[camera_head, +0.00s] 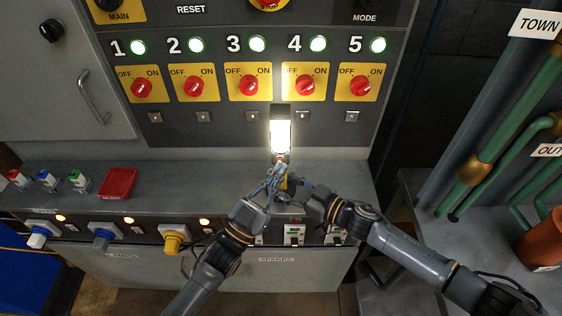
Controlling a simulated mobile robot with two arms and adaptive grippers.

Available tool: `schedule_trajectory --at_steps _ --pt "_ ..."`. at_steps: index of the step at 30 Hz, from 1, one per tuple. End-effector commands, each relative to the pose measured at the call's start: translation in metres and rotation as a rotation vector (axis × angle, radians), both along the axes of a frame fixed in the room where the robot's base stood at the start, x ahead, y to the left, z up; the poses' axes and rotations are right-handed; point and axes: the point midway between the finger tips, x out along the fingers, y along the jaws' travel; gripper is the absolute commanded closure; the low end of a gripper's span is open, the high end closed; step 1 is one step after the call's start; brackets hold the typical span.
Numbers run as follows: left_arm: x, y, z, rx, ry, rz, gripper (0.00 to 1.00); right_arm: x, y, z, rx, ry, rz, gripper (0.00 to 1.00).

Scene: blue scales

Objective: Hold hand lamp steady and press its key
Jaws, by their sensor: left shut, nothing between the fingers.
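The hand lamp (280,135) stands upright at the middle of the console, in front of the dark panel. Its tube glows bright white. A little of its yellow handle (283,184) shows between my grippers. My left gripper (274,178) is shut with nothing between its fingers, close against the front left of the lamp's lower part. My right gripper (292,189) is at the right of the handle. Its fingertips overlap the handle and the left gripper, so its grip is not clear. The lamp's key is hidden.
The panel behind has several red rotary switches (248,86) under lit green lamps. A red tray (118,183) lies on the console (200,180) at left. Coloured plugs, one yellow (174,238), sit along its front. Green pipes (500,130) stand at right.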

Motion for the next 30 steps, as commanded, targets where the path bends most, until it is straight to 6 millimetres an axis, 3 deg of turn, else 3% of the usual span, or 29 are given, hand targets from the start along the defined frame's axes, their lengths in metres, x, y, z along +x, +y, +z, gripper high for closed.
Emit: schedule_trajectory --at_steps 17,30 --pt "-0.011 0.0 0.0 0.001 0.001 0.0 1.0 0.0 0.0 0.0 0.0 0.0 0.0 0.74" --pt "-0.052 0.0 0.0 0.0 0.001 0.0 1.0 0.0 0.0 0.0 0.0 0.0 0.0 0.74"
